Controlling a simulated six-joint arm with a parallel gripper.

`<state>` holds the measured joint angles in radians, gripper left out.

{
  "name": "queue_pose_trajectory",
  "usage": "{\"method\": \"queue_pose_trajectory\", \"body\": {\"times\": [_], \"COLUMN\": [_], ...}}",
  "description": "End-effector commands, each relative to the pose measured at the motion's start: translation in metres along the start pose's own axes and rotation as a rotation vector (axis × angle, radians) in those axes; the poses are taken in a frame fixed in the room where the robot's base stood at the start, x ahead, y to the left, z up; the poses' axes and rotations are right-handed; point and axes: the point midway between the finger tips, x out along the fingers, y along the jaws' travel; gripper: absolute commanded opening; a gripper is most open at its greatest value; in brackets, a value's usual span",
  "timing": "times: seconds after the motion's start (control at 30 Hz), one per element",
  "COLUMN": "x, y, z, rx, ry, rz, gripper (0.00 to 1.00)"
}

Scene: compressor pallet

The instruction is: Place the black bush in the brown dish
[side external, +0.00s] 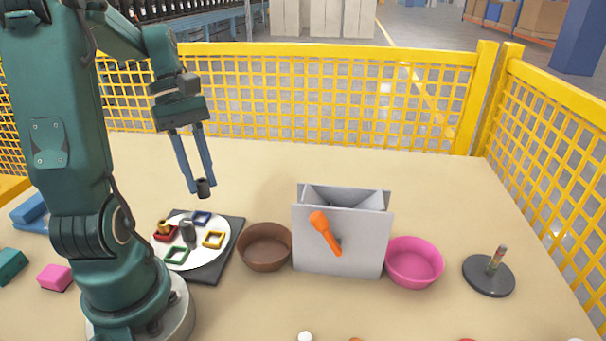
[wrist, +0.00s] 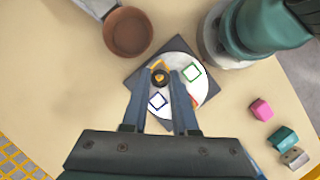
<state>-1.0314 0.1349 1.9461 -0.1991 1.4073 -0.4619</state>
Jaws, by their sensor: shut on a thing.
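My gripper (side external: 201,182) is shut on the black bush (side external: 203,189), a small dark cylinder, and holds it in the air above the white round plate. In the wrist view the bush (wrist: 160,77) shows between the fingertips of my gripper (wrist: 163,80). The brown dish (side external: 265,248) stands on the table to the right of the plate, lower than the bush. It also shows in the wrist view (wrist: 128,33), up and left of the fingertips. The dish looks empty.
The white plate (side external: 207,256) lies on a dark square board and bears coloured square frames, a grey cylinder (side external: 188,231) and a brass-coloured part. A grey bin (side external: 338,250) with an orange tool stands right of the dish, then a pink bowl (side external: 414,263). Yellow fencing (side external: 330,100) lines the back.

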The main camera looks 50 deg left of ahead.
Motion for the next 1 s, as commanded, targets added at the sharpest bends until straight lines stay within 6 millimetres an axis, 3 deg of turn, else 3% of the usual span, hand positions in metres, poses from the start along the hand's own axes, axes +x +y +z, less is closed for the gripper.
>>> {"method": "queue_pose_trajectory", "body": {"times": [0.03, 0.2, 0.7, 1.0], "x": [-0.002, 0.001, 0.082, 0.103], "y": [0.001, 0.000, 0.054, 0.067], "z": [-0.007, -0.012, 0.035, 0.042], "rx": [-0.076, -0.116, -0.110, -0.118], "ry": [0.000, -0.001, -0.001, 0.000], "rz": [0.031, 0.047, 0.039, 0.043], "gripper": [0.00, 0.00, 0.00, 0.00]}}
